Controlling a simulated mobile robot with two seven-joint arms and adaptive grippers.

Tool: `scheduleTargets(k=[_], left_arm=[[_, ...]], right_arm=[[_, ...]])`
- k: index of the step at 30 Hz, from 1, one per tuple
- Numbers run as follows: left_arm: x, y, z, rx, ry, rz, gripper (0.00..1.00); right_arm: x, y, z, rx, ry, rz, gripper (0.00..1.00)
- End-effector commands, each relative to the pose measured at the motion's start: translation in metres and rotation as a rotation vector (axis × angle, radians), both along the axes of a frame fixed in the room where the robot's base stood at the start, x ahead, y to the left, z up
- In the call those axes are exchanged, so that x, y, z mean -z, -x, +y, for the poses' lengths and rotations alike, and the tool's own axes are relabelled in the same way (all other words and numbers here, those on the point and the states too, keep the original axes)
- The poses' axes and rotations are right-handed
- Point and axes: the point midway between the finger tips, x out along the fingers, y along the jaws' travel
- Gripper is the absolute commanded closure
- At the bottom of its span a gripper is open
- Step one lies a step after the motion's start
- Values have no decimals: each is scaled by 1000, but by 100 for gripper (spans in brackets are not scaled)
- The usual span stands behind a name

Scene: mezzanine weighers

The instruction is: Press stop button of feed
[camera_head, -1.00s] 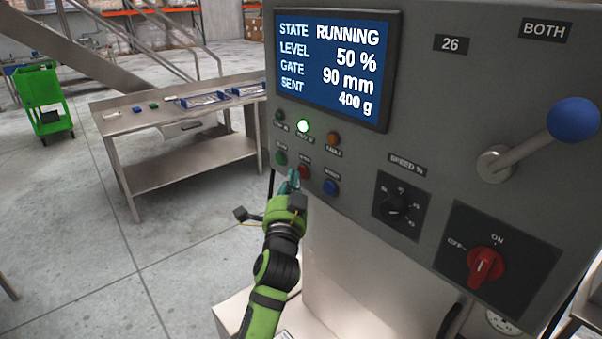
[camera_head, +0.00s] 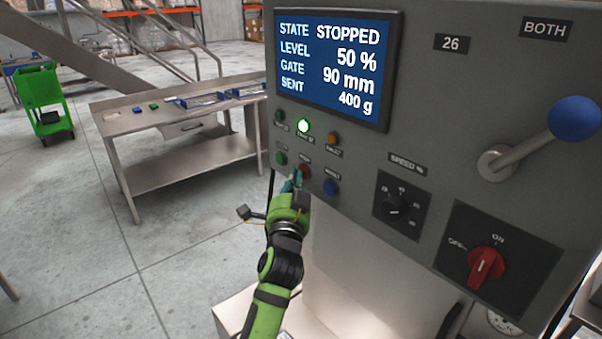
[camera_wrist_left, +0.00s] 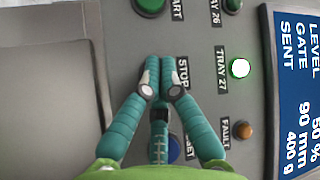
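The grey control panel (camera_head: 430,120) carries a screen (camera_head: 333,65) that reads STATE STOPPED, LEVEL 50 %, GATE 90 mm, SENT 400 g. The red stop button (camera_head: 305,172) sits between a green button (camera_head: 281,158) and a blue button (camera_head: 330,187). My left gripper (camera_head: 293,180) is at the stop button. In the left wrist view, my left gripper (camera_wrist_left: 162,72) has its teal fingers together beside the STOP label (camera_wrist_left: 183,72), and they hide the stop button. Whether the fingertips touch the button I cannot tell. My right gripper is out of view.
A lit indicator (camera_head: 303,125) glows above the buttons. A steel table (camera_head: 180,160) and a green cart (camera_head: 45,105) stand at left.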

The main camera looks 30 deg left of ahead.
Motion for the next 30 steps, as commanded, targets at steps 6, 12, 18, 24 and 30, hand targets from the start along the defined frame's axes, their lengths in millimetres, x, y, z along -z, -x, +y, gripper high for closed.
scheduleTargets(k=[6,12,18,24,30], left_arm=[[-1,6,1,1,0,0,100],[-1,15,4,1,0,0,100],[0,16,4,1,0,0,100],[0,20,6,-1,0,2,100],[-1,39,11,1,-1,1,100]], right_arm=[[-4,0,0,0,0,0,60],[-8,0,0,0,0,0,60],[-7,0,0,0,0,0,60],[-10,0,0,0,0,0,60],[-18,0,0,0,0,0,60]])
